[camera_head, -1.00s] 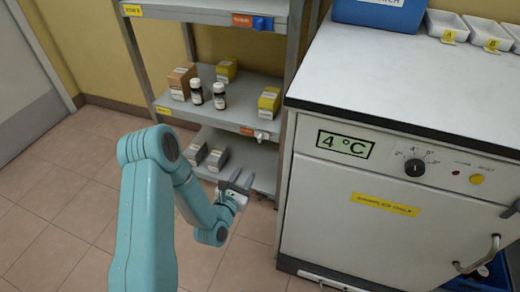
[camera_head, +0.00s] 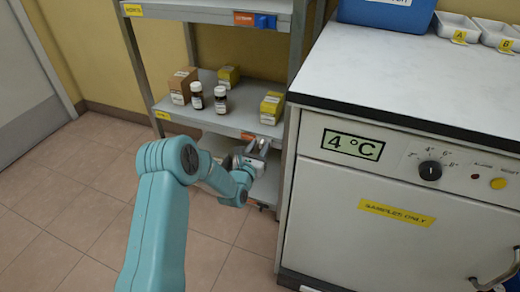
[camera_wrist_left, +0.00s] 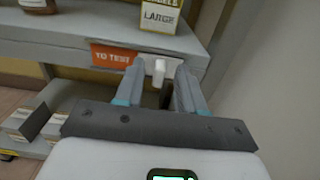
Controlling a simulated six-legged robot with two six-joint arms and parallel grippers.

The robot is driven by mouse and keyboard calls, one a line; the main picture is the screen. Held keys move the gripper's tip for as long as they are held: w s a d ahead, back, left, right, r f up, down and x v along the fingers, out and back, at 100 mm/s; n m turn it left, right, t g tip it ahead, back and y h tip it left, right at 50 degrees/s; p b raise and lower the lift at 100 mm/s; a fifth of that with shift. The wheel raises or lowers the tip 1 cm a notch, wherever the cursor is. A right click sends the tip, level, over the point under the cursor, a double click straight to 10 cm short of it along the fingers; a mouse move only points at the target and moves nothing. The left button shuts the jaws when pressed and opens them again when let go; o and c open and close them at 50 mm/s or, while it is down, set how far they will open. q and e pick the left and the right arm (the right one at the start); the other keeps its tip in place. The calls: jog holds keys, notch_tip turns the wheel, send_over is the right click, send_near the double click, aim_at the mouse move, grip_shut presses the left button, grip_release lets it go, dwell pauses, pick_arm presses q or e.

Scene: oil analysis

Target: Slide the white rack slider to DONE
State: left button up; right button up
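The white rack slider (camera_wrist_left: 159,72) sits on the front edge of the middle shelf, just right of an orange label reading TO TEST (camera_wrist_left: 112,56). In the left wrist view my left gripper (camera_wrist_left: 158,78) is open, with one finger on each side of the slider. I cannot tell whether either finger touches it. In the head view my left gripper (camera_head: 260,147) is at the right end of the middle shelf edge and hides the slider. The orange label (camera_head: 247,136) shows just left of it. No DONE mark is readable. My right gripper is not in view.
Brown bottles (camera_head: 220,98) and boxes (camera_head: 271,107) stand on the middle shelf (camera_head: 190,118). The upper shelf has a blue slider (camera_head: 266,21) beside an orange label. A white cabinet (camera_head: 390,235) with a 4 °C display stands close on the right. Floor at left is clear.

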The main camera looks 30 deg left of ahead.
pick_arm(q)
jog(key=shift+w, duration=0.45)
grip_shut()
dwell(1.1)
